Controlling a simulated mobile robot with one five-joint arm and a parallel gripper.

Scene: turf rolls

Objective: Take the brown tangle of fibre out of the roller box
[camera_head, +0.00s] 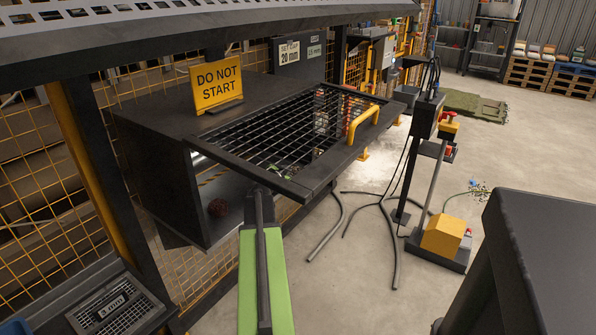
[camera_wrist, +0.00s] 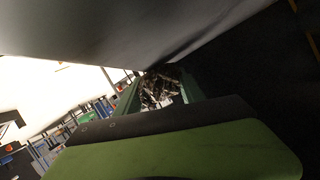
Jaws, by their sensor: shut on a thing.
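The roller box (camera_head: 150,175) is dark, with an open front and a mesh lid (camera_head: 270,130) on top. My green arm reaches up to its front edge in the head view. My gripper (camera_wrist: 160,82) is shut on a dark brown, stringy tangle of fibre (camera_wrist: 158,92), held between its green fingers in the wrist view. In the head view the gripper is mostly hidden by the lid's front bar; bits of green show through the mesh.
A yellow "DO NOT START" sign (camera_head: 216,84) stands on the box top. The lid has a yellow handle (camera_head: 362,123). A post with a yellow pedestal (camera_head: 443,236) stands to the right, with dark cables on the floor. A dark surface fills the top of the wrist view.

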